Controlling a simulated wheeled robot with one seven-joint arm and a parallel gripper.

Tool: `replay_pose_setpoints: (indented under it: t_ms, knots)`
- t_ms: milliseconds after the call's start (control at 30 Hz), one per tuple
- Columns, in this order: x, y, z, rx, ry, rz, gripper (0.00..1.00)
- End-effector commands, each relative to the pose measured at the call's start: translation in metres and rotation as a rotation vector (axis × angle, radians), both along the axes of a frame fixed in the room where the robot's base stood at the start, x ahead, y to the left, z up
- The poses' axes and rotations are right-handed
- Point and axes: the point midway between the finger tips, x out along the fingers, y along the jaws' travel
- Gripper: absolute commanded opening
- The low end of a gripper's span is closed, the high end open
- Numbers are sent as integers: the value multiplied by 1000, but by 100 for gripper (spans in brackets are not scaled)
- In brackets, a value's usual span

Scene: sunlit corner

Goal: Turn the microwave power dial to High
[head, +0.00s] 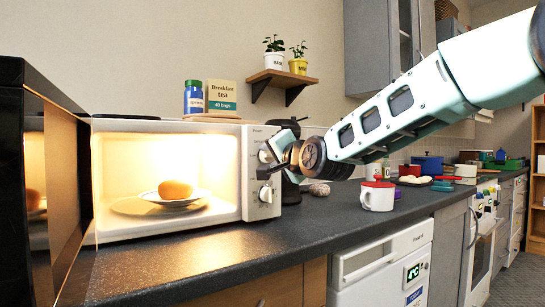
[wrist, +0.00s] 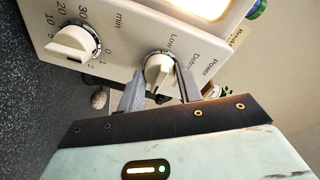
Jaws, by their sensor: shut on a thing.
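The white microwave (head: 251,205) stands on the dark worktop with its door open to the left and its inside lit. Its upper knob, the power dial (wrist: 158,72), has "Power" and "Low" printed beside it in the wrist view. My gripper (wrist: 161,68) is shut on this dial, one finger on each side of its ridge. In the head view my gripper (head: 272,158) reaches the upper part of the control panel from the right. The High mark is not readable. The lower knob, the minutes dial (wrist: 72,42), is untouched; it also shows in the head view (head: 266,194).
A round orange-brown food item (head: 175,189) sits on a plate (head: 172,201) inside the microwave. A dark appliance stands behind my gripper. The front worktop is clear.

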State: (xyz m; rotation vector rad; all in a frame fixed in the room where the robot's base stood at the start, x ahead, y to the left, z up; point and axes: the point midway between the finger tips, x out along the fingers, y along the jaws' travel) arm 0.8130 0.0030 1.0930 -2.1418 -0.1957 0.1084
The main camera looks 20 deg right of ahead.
Motion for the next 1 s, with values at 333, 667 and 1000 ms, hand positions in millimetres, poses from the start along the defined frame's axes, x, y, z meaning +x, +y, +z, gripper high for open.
replay_pose_setpoints:
  t_ms: [333,667,1000]
  knots:
    - [0,0,-1,0,2,0,57]
    - [-36,-7,1,-3,-1,-1,57]
    - [-113,-20,1,-2,0,0,57]
